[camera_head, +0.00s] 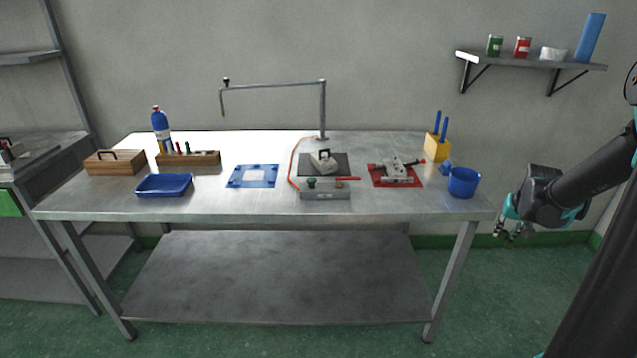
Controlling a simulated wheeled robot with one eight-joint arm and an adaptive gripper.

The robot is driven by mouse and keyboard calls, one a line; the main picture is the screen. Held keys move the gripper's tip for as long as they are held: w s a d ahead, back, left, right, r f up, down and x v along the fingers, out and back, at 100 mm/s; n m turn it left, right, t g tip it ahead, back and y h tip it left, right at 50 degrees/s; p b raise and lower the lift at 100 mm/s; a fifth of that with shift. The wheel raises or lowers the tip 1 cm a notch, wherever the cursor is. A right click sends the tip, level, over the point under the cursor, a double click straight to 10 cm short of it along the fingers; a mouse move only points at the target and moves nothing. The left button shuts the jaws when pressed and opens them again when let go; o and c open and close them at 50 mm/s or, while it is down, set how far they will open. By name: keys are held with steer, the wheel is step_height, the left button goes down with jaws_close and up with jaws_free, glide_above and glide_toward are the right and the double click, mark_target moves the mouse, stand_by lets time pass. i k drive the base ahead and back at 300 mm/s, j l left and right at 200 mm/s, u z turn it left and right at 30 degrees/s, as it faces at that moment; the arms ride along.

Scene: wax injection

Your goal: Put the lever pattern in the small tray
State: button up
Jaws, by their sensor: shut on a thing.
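The small tray is a shallow blue tray (165,193) at the front left of the steel table, and it looks empty. My gripper (506,238) hangs at the right, off the table's right end and pointing down, far from the tray. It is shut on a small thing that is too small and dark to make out. I cannot tell whether that thing is the lever pattern. No lever pattern can be clearly picked out on the table.
On the steel table (215,205) stand a wooden box (114,164), a tool rack (198,160), a blue mat (240,183), a grey block (325,194), a red mat (412,182) with metal parts, and a blue cup (463,184). A jointed post (323,110) rises at the back.

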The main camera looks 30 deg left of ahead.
mark_target(165, 188)
steer(key=k+l+u, duration=0.1)
steer(key=l+u, duration=0.3)
steer(key=j+u, duration=0.25)
steer(key=u, duration=0.25)
steer(key=j+u, duration=0.2)
steer(key=u, duration=0.25)
